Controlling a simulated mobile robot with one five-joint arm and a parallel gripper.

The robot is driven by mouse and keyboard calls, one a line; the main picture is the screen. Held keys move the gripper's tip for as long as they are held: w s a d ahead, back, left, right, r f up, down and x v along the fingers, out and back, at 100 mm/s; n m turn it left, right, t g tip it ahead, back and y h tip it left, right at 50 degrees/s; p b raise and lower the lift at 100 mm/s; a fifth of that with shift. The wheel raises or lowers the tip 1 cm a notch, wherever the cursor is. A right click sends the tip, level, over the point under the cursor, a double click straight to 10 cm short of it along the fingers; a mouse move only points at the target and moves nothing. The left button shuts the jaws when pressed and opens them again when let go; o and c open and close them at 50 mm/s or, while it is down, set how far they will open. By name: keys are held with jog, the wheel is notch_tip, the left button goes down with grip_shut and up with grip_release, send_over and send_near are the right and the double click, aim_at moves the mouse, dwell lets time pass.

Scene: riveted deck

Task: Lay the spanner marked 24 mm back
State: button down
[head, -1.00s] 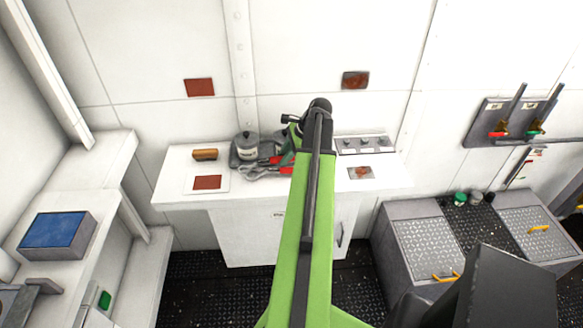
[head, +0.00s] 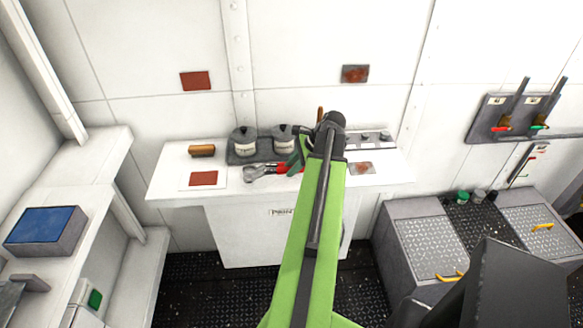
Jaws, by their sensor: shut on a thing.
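A silver-headed spanner (head: 257,173) with a red handle is over the white bench top (head: 235,192), left of my arm's end. Its size mark is too small to read. My gripper (head: 295,162) is at the far end of my green arm, partly hidden by it, and is shut on the spanner at its red handle. I cannot tell whether the spanner touches the bench top.
Two grey lidded pots (head: 243,142) stand on a dark tray (head: 233,159) behind the spanner. A brown brush (head: 202,150) and a white plate with a rust-red patch (head: 203,179) are to the left.

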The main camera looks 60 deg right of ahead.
jog(key=shift+f+b, duration=0.7)
jog(key=shift+f, duration=0.65)
jog(key=c, duration=1.1)
grip_release()
jog(key=p+v, duration=1.4)
jog(key=v, duration=0.3)
jog(key=shift+s+d+r+p, duration=0.1)
jog(key=shift+r+p, duration=0.1)
jog(key=shift+p, duration=0.1)
